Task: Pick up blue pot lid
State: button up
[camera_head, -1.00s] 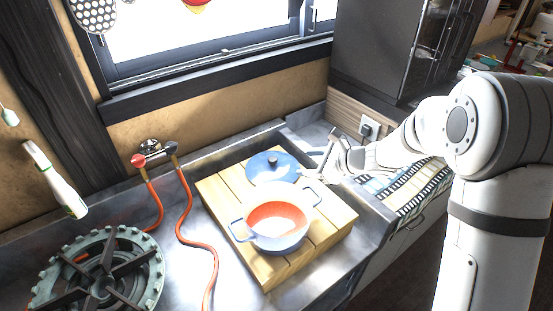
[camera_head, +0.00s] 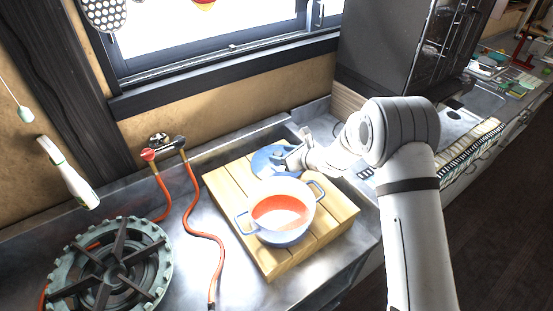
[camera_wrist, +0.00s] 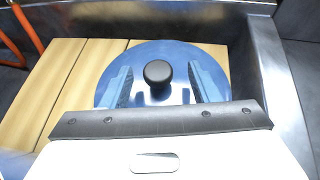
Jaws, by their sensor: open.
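The blue pot lid (camera_head: 264,161) lies on the wooden board (camera_head: 226,189), behind the blue pot (camera_head: 284,238). In the wrist view the lid (camera_wrist: 140,56) is a round blue disc with a dark round knob (camera_wrist: 157,73) at its middle. My gripper (camera_head: 291,161) is over the lid's right side in the head view and hides part of it. In the wrist view my gripper (camera_wrist: 161,88) is open, with one finger on each side of the knob. I cannot tell whether the fingers touch the lid.
The pot, orange inside, stands just in front of the lid on the same board. A gas burner (camera_head: 110,268) and an orange hose (camera_head: 203,234) are to the left. A raised metal counter edge (camera_wrist: 262,75) runs close right of the lid.

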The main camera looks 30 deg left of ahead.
jog(key=shift+a, duration=0.1)
grip_shut()
dwell(0.6)
